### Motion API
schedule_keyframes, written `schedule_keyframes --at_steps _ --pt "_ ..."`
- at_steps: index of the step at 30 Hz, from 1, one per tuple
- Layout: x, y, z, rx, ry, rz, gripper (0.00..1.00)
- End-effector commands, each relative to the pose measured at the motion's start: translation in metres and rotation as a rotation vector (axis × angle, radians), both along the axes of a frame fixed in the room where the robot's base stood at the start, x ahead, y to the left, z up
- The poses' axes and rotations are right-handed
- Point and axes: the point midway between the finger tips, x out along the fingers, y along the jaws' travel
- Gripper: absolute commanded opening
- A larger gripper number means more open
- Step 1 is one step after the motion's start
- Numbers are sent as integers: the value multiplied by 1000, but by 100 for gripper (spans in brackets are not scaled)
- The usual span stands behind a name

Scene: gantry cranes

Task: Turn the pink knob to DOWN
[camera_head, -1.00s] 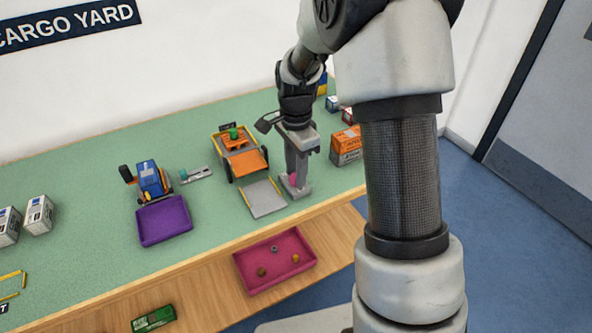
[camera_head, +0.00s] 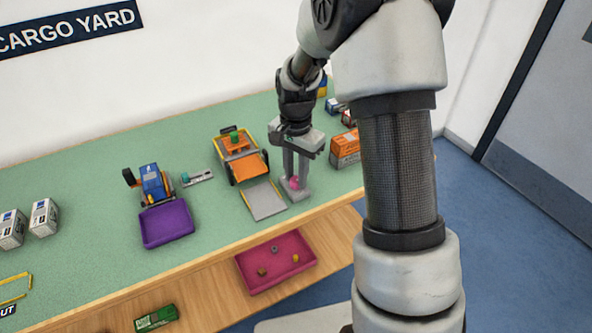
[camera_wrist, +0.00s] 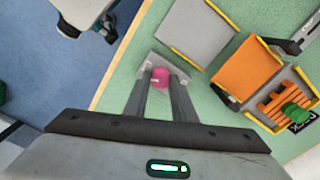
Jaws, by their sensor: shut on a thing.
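The pink knob (camera_wrist: 160,75) sits on a small grey base plate (camera_wrist: 180,68) near the front edge of the green table. In the wrist view my gripper (camera_wrist: 160,82) points down at it, with a finger on each side, shut on the knob. In the head view the knob (camera_head: 295,183) shows pink between the fingertips of my gripper (camera_head: 296,188). Any mark or label on the base is too small or hidden to read.
An orange trailer (camera_head: 241,155) with a grey ramp (camera_head: 265,200) stands just left of my gripper. An orange box (camera_head: 345,148) stands close to the right. A purple tray (camera_head: 167,222) lies further left. A magenta tray (camera_head: 250,284) is on the lower shelf.

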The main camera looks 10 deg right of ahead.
Motion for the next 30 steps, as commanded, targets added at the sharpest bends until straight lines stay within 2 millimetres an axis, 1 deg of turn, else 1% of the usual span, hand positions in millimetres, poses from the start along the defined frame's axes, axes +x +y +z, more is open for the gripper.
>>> schedule_keyframes --at_steps 1,30 --pt "0 0 2 0 1 43 1" --pt "1 0 2 0 0 963 1"
